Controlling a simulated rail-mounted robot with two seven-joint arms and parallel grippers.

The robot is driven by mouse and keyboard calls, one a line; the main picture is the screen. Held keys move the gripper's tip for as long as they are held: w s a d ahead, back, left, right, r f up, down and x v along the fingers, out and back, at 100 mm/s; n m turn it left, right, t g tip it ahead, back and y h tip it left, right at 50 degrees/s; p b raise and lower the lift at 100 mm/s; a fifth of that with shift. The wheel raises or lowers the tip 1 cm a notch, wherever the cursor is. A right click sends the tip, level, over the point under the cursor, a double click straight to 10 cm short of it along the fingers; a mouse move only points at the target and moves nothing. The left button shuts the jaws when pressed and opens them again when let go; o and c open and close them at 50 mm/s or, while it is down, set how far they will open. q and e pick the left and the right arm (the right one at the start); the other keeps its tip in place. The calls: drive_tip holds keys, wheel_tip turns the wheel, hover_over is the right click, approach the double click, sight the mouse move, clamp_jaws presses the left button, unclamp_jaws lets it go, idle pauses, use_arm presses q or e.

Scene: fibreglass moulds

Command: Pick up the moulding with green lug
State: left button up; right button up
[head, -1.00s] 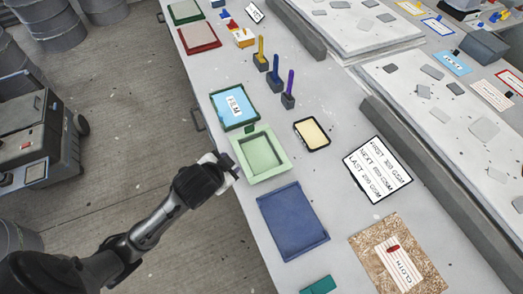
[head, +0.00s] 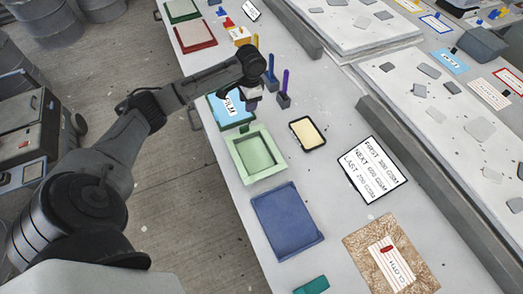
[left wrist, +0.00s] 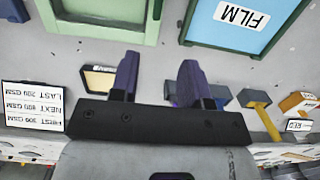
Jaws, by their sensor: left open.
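The pale green square moulding (head: 278,140) lies on the table with a recessed middle. A small dark green lug (head: 247,123) shows at its far edge, close to the FILM tray. Part of the moulding (left wrist: 60,32) shows at the top left of the left wrist view. My left gripper (head: 252,98) is above the table, beyond the moulding, between the FILM tray and the upright-handled tools. Its two fingers (left wrist: 157,78) are apart with nothing held between them in the left wrist view. My right gripper is out of view.
The blue FILM tray (head: 240,122) lies beyond the moulding and a dark blue tray (head: 260,216) on its near side. A black-rimmed cream tray (head: 308,134), a GSM sign (head: 352,195) and a CLOTH board (head: 360,238) lie to the right. Tools with blue and purple handles (head: 287,80) stand close to the gripper.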

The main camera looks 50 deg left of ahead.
use_arm(q)
drive_tip(key=b, duration=0.1)
hover_over(244, 127)
drive_tip(key=w, duration=0.1)
wheel_tip(244, 127, down, 8)
drive_tip(key=shift+r, duration=0.25)
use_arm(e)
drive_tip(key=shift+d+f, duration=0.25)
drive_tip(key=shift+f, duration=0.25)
use_arm(q)
drive_tip(key=shift+s+f+b, duration=0.15)
drive_tip(key=shift+f, duration=0.9)
drive_tip(key=shift+s+f+b, duration=0.15)
drive_tip(key=shift+s+f, duration=0.05)
drive_tip(key=shift+f, duration=0.8)
drive_tip(key=shift+s+f+b, duration=0.15)
drive_tip(key=shift+f, duration=0.9)
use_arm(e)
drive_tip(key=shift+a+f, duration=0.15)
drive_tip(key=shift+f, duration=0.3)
use_arm(q)
drive_tip(key=shift+a, duration=0.1)
clamp_jaws()
drive_tip(key=shift+r, duration=0.1)
